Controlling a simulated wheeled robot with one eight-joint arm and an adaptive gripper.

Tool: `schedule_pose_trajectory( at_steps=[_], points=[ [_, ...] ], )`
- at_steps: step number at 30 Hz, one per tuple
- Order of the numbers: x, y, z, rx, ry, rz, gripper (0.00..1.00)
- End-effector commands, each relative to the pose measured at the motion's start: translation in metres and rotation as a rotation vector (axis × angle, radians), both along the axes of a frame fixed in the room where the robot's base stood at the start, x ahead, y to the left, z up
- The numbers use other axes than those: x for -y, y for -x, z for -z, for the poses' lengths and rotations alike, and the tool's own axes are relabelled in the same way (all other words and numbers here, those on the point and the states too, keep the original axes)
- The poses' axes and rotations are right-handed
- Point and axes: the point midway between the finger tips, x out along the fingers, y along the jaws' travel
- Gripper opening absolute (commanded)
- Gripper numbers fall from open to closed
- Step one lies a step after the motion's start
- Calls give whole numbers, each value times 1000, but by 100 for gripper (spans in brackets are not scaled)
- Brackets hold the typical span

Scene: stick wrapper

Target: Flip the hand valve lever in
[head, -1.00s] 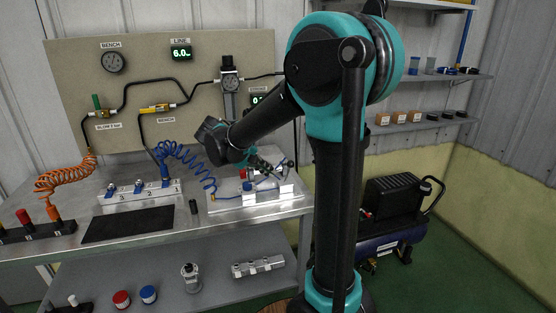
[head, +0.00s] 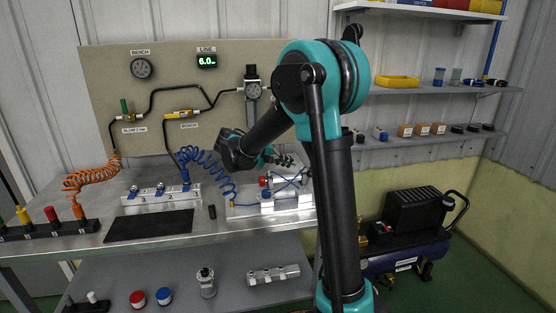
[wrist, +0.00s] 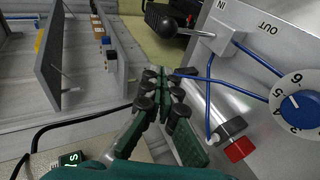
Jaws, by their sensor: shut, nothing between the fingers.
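The hand valve is a pale block (wrist: 213,38) beside the IN and OUT labels in the wrist view. Its lever (wrist: 190,31) is a metal rod with a black knob (wrist: 161,20), pointing left from the block on the IN side. My gripper (wrist: 160,76) is shut and empty, its fingertips below the knob in the picture and apart from it. In the head view my gripper (head: 287,160) is over the back of the white valve plate (head: 240,211); the lever cannot be made out there.
The plate carries a blue dial (wrist: 295,103), a red and black part (wrist: 238,148) and blue tubes (wrist: 250,88). A black mat (head: 150,226) and a three-valve manifold (head: 150,200) lie left on the bench. A compressor (head: 405,245) stands right on the floor.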

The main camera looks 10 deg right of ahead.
Motion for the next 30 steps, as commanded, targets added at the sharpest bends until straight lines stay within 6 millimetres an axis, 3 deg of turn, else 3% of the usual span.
schedule_pose_trajectory(
  at_steps=[7, 23, 30],
  points=[
    [26, 16, 14, 0, 0, 1, 0],
    [33, 21, 17, -1, -3, 1, 0],
    [49, 25, 19, -3, -73, 2, 0]
  ],
)
